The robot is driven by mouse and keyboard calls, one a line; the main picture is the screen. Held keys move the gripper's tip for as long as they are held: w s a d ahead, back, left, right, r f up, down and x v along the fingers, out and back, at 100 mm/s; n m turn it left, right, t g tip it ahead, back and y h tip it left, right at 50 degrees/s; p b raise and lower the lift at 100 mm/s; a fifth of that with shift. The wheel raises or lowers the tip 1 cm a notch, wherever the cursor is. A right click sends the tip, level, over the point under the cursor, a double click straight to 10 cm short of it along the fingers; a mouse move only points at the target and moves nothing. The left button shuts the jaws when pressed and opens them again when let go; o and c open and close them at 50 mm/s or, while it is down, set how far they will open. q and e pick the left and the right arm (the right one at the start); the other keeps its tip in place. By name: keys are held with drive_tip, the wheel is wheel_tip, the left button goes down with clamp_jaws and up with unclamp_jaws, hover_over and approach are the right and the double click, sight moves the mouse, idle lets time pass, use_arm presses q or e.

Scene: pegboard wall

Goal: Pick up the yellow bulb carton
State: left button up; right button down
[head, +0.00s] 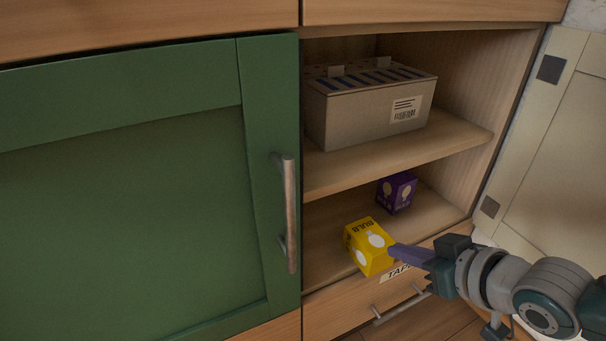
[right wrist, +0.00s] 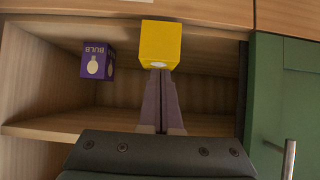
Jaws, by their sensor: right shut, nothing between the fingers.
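The yellow bulb carton (head: 366,250) stands near the front edge of the lower shelf, in the open part of the cabinet. It also shows at the top middle of the right wrist view (right wrist: 160,42). My right gripper (head: 394,250) reaches in from the right, its fingertips at the carton's right side. In the right wrist view the closed fingers (right wrist: 159,76) point at the carton and overlap its edge, with nothing between them. I cannot tell whether they touch it. My left gripper is in neither view.
A purple bulb carton (head: 397,192) stands farther back on the lower shelf (head: 323,225). A grey box (head: 365,112) sits on the upper shelf (head: 462,136). A green door (head: 130,190) covers the left side; a pale door (head: 560,150) stands open at right. A labelled drawer (head: 345,300) lies below.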

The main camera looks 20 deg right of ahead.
sight(367, 232)
drive_tip(key=w+b, duration=0.1)
drive_tip(key=w, duration=0.1)
drive_tip(key=w+b, duration=0.1)
drive_tip(key=w, duration=0.1)
drive_tip(key=w+b, duration=0.1)
drive_tip(key=w, duration=0.1)
drive_tip(key=shift+w+a+f+b, duration=0.35)
drive_tip(key=shift+b, duration=0.05)
drive_tip(key=shift+w+f+b, duration=0.1)
drive_tip(key=shift+f+b, duration=0.3)
drive_tip(key=shift+b, duration=0.15)
drive_tip(key=shift+f, duration=0.2)
drive_tip(key=shift+s, duration=0.2)
